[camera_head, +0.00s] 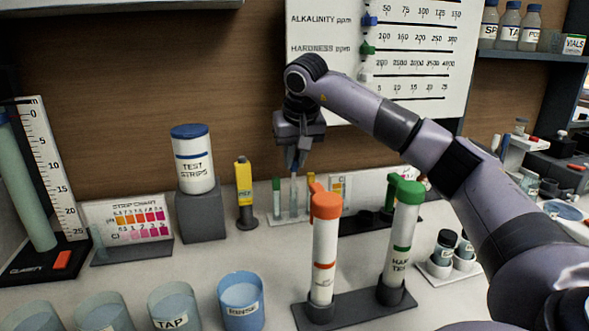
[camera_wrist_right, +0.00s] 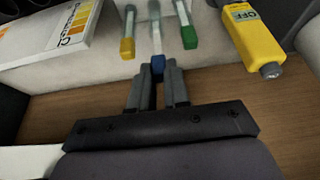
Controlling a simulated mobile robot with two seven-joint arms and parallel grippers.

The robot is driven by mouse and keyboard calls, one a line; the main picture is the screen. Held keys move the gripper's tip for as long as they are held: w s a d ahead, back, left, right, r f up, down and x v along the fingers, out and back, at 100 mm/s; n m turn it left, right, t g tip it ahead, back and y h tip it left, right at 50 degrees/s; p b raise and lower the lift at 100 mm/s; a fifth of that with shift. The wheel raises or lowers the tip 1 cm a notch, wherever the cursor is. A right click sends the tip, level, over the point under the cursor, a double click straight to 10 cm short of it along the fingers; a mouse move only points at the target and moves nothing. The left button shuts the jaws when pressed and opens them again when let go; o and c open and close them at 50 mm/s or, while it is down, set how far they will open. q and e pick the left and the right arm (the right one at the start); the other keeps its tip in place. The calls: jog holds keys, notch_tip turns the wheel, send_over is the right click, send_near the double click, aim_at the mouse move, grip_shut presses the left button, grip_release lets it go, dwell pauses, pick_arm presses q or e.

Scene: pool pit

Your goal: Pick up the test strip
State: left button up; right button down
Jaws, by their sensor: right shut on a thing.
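Several slim pale strips or sticks with coloured ends stand on a small white base (camera_head: 289,219) against the back wall. My right gripper (camera_head: 296,165) points down over them and is shut on the middle blue-ended strip (camera_head: 293,193). In the right wrist view, the blue end (camera_wrist_right: 158,64) sits between my right gripper's fingertips (camera_wrist_right: 158,72). A yellow-ended strip (camera_wrist_right: 128,46) and a green-ended strip (camera_wrist_right: 189,36) stand on either side, apart from the fingers. Whether the held strip is clear of the base cannot be told. My left gripper is not in view.
A white test strips jar (camera_head: 195,165) stands on a grey block, with a yellow meter (camera_head: 243,183) beside it. Two capped tubes, orange (camera_head: 324,240) and green (camera_head: 402,230), stand in front. A rinse cup (camera_head: 241,301) is at the front; bare counter lies between.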

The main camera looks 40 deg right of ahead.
notch_tip(320, 180, up, 16)
jog(key=p, duration=0.3)
